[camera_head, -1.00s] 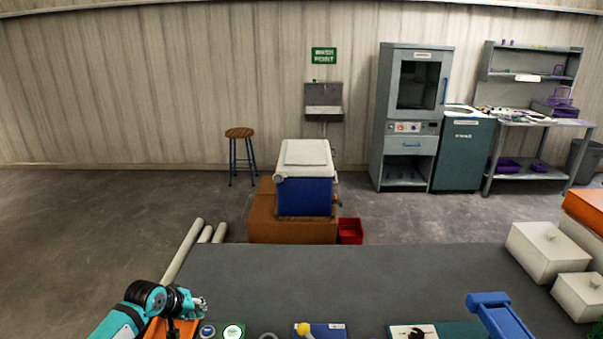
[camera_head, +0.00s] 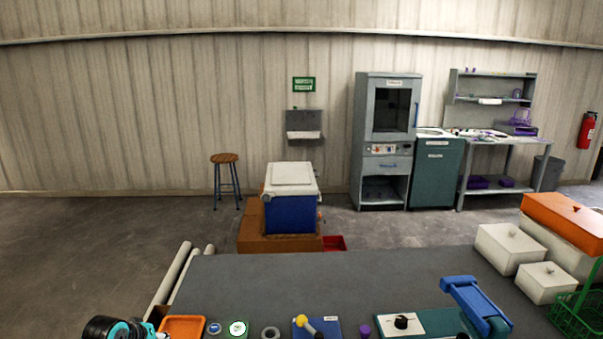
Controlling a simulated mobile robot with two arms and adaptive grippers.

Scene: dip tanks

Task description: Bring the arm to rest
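My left arm comes in at the bottom left of the head view, a black and teal joint beside the orange tray (camera_head: 183,325). My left gripper (camera_head: 160,336) is cut off by the bottom edge, so its fingers cannot be made out. My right arm and gripper are not in view.
The grey table (camera_head: 330,275) has a clear middle. Along its near edge lie a green-rimmed round disc (camera_head: 238,328), a grey ring (camera_head: 270,333) and a blue clamp (camera_head: 475,303). White boxes (camera_head: 508,246) and a green basket (camera_head: 578,315) stand at the right.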

